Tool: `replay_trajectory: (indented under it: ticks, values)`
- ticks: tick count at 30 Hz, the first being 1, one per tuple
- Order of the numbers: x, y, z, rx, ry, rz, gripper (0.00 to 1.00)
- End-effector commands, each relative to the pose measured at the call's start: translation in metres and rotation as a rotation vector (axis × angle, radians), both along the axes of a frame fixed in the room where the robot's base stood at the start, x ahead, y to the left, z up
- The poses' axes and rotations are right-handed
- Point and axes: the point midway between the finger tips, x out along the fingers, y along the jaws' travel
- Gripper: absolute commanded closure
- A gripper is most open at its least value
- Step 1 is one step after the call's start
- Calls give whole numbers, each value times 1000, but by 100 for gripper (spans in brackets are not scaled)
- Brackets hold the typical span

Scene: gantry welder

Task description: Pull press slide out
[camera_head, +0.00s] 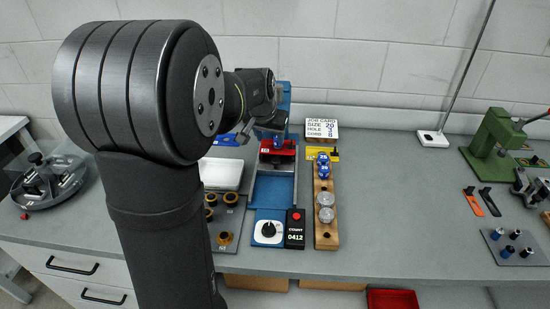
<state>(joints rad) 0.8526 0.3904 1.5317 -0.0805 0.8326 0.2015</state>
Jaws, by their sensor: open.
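The blue press (266,197) stands on the bench near the middle of the view, with its column partly hidden behind my arm. Its slide appears to be the red block (270,156) with a blue part on top, set back between pale rails under the press head. My gripper (243,133) is at the end of the arm, just left of the press head and above the bench. It is open, small and partly covered by my own wrist. It appears apart from the red block, though the exact gap cannot be told.
A dial box (268,232) and a counter (295,229) sit at the press's front. A wooden rack (326,235) with blue and metal pieces stands to the right, a job card (321,131) behind it. A white tray (221,174) lies left. The bench between rack and green press (494,143) is clear.

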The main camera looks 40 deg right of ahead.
Motion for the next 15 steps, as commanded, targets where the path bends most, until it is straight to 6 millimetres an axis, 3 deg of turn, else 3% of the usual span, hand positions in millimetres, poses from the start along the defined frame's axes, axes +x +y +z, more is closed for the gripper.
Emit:
replay_trajectory:
  ticks: [6, 15]
  values:
    - [9, -15, -47, 4, 4, 1, 52]
    - [21, -34, -98, 1, 2, 1, 52]
